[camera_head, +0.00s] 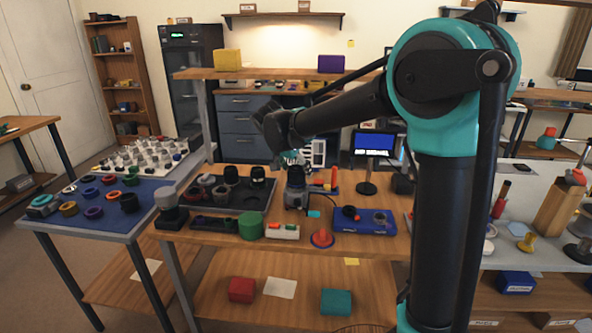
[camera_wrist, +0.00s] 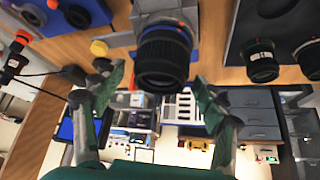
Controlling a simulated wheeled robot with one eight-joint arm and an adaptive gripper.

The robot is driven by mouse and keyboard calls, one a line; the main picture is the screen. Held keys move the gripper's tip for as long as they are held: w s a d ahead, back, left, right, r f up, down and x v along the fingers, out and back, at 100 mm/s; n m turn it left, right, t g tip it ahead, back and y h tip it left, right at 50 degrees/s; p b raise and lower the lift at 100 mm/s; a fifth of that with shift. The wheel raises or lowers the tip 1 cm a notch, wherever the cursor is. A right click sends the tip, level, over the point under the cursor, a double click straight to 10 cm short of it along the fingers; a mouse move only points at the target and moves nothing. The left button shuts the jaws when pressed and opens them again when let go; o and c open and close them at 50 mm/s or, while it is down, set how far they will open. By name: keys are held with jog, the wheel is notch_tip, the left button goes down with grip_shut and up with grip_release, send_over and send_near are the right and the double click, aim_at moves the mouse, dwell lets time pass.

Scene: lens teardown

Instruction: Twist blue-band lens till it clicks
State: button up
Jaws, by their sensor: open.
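The blue-band lens (camera_wrist: 163,58) is black with a ribbed ring, and a thin blue band shows near its base. It is on a grey mount (camera_wrist: 160,12) in the wrist view. In the head view the lens (camera_head: 296,176) stands upright on the grey mount (camera_head: 295,199) near the middle of the bench. My gripper (camera_wrist: 160,100) is open, with one green-padded finger on each side of the lens's free end, apart from it. In the head view my gripper (camera_head: 290,157) is just above and behind the lens, partly hidden by my arm.
A dark tray (camera_head: 253,204) with several lenses lies to the left; a green-banded lens (camera_wrist: 262,60) shows in the wrist view. A blue tray (camera_head: 345,224) lies to the right. A small monitor (camera_head: 374,146) stands behind right.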

jog(key=v, duration=1.1)
jog(key=shift+s+r, duration=0.2)
jog(key=shift+r, duration=0.1)
jog(key=shift+a, duration=0.1)
jog(key=s+d+f+n+g+y, duration=0.1)
jog(key=s+d+f, duration=0.2)
jog(key=d+f, duration=0.45)
jog(key=s+d+f+n+g, duration=0.1)
jog(key=s+d+f, duration=0.3)
jog(key=d, duration=0.6)
jog(key=s+d+f+n+y, duration=0.2)
jog(key=s+d+f+n, duration=0.1)
jog(key=s+d+f, duration=0.8)
jog(key=s+f, duration=0.3)
jog(key=shift+s+d+f, duration=0.25)
jog(key=shift+f, duration=0.1)
